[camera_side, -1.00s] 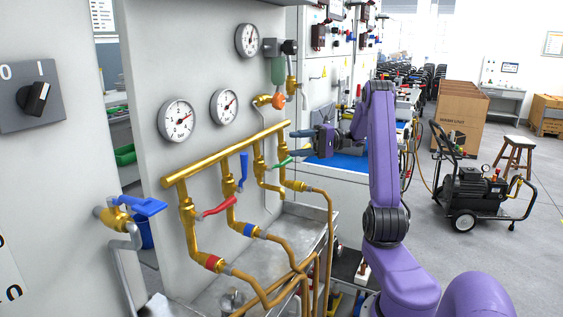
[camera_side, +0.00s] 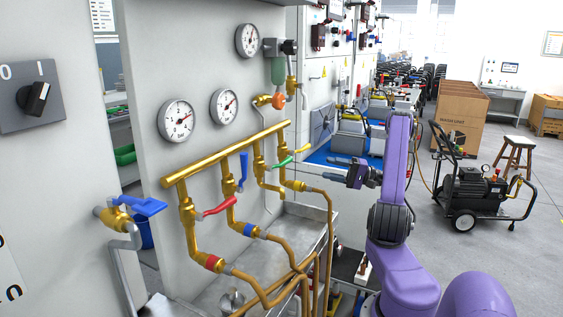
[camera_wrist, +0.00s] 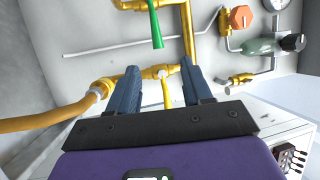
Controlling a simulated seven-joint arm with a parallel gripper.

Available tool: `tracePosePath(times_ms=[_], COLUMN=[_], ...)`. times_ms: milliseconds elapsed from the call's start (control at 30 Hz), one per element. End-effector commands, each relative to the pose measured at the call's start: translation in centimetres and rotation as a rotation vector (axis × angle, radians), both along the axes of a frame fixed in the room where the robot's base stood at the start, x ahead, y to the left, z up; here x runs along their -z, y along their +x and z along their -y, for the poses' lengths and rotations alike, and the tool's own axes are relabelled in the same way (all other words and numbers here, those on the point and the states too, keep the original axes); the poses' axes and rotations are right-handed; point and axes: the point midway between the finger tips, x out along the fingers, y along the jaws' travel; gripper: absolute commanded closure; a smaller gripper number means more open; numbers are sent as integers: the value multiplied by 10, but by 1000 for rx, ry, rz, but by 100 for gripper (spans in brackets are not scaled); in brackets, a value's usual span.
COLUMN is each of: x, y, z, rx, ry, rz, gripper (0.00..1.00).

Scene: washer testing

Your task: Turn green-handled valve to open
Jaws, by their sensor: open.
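The green handle (camera_side: 284,162) sits on one of the valves below the brass manifold and slants up to the right in the side view. In the wrist view the green handle (camera_wrist: 155,25) hangs near the top, above my fingertips. My gripper (camera_side: 323,168) is open and empty, to the right of the green handle and apart from it. Its two dark blue fingers (camera_wrist: 160,75) point toward the pipes. A yellow handle (camera_wrist: 166,92) appears between the fingers in the wrist view; the side view shows this yellow handle (camera_side: 303,148) up and left of my gripper. Contact is not visible.
The brass manifold (camera_side: 230,152) also carries a red handle (camera_side: 220,207) and a blue handle (camera_side: 243,168). Gauges (camera_side: 177,121) are on the panel above. A metal sink (camera_side: 312,222) lies below, with copper hoses (camera_side: 328,235) in front.

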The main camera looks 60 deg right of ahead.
Motion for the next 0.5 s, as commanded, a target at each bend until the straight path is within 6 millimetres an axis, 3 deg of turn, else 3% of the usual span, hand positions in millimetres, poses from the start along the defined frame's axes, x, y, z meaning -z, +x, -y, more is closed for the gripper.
tracePosePath(times_ms=[267, 500], x=[4, -4], y=[15, 54], z=[-7, -24], rx=[-3, -7], ry=[-2, -1], rz=[1, 0], gripper=[50, 50])
